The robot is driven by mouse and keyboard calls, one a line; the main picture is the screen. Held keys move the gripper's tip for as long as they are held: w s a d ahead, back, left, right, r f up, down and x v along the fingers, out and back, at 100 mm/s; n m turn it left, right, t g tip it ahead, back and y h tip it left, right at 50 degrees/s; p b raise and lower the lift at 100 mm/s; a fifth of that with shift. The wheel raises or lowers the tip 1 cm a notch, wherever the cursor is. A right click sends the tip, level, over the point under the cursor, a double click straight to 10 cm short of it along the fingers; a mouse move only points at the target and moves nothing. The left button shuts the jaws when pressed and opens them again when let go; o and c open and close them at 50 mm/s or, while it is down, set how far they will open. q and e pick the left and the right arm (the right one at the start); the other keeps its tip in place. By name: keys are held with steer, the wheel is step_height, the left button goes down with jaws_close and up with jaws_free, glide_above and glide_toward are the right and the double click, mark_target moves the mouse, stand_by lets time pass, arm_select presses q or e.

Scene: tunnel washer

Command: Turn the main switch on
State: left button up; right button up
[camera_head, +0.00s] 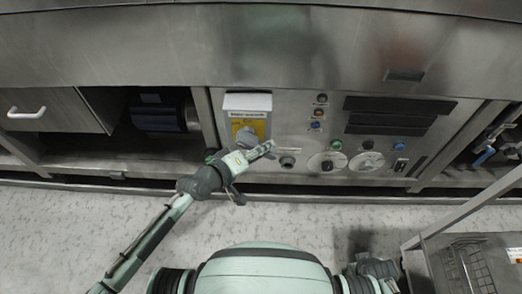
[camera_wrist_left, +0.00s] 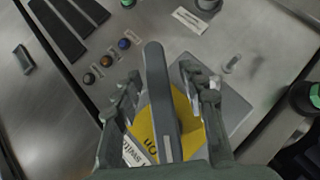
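The main switch shows as a yellow plate (camera_head: 250,126) with a grey handle (camera_head: 245,137) on the steel front panel in the head view. In the left wrist view, its long grey lever (camera_wrist_left: 158,85) stands over the yellow plate (camera_wrist_left: 189,125), which bears partly visible "ON" lettering. My left gripper (camera_head: 262,149) is at the switch. In the left wrist view, its two fingers (camera_wrist_left: 163,88) are open, one on each side of the lever, with visible gaps. Part of the plate is hidden behind the lever and fingers. Dark parts of my right arm show at the lower right of the head view; its fingers are not clear.
Two round dials (camera_head: 327,163), small coloured buttons (camera_head: 317,113) and black slots (camera_head: 398,104) are right of the switch. A white-handled drawer (camera_head: 50,111) is at left. A metal rack with a wire basket (camera_head: 469,268) stands at lower right. The floor between is clear.

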arm_select(q)
steer(key=v, duration=1.2)
